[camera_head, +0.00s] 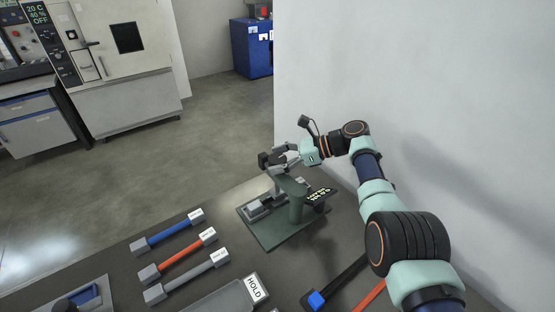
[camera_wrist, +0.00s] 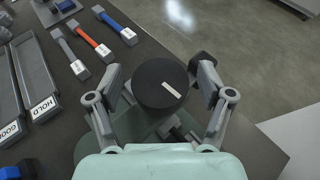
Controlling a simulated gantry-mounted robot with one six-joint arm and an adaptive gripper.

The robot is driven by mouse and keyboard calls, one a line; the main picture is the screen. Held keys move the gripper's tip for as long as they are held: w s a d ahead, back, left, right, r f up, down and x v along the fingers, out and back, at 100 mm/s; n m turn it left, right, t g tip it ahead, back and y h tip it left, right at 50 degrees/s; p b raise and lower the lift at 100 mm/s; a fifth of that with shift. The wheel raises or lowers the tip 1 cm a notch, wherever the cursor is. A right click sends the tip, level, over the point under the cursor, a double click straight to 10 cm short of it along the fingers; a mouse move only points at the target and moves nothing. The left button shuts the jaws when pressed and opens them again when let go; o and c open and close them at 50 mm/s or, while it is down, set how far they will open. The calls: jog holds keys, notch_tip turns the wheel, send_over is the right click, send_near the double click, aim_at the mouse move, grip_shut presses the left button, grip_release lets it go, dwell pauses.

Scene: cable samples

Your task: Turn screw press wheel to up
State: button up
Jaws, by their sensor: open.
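The screw press (camera_head: 297,208) is dark green and stands upright on a flat green base plate. Its wheel (camera_wrist: 158,80) is a black disc on top, with a short white mark to the right of and below its centre in the wrist view. In the head view the wheel (camera_head: 264,160) is small and partly hidden by my gripper (camera_head: 277,157). In the wrist view my gripper (camera_wrist: 160,76) is open, with one finger on each side of the wheel. I cannot tell whether either finger touches it. The press body is mostly hidden beneath the wheel there.
Blue (camera_head: 168,232), red (camera_head: 178,256) and grey (camera_head: 187,277) cable samples lie left of the press. A tray labelled HOLD (camera_head: 228,299) is at the front. A white wall (camera_head: 420,70) stands close on the right.

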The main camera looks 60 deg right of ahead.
jog(key=v, duration=1.2)
